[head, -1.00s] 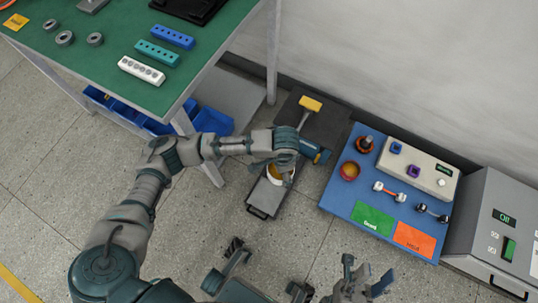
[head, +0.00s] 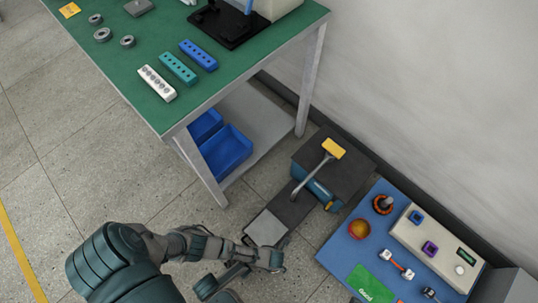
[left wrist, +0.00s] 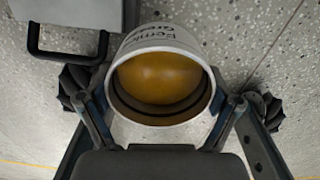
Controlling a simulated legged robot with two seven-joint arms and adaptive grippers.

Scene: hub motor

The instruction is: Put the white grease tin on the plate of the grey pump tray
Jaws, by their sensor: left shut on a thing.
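The white grease tin (left wrist: 190,42) is upside-free to view from its open mouth in the left wrist view, with yellow-brown grease inside and dark lettering on its side. My left gripper (left wrist: 160,108) is shut on it, one finger on each side. In the head view the tin and the fingers are hidden; my left wrist shows just below the tray's handle end. The grey pump tray (head: 265,228) lies on the floor with its light plate bare. A corner of it with the black handle (left wrist: 65,48) shows in the left wrist view. My right gripper is out of view.
On the tray's far part stand a dark block, a blue cylinder (head: 318,192) and a lever with a yellow grip (head: 334,148). A blue mat (head: 335,255) with a small bowl (head: 359,229) lies right. A green workbench (head: 150,40) stands upper left.

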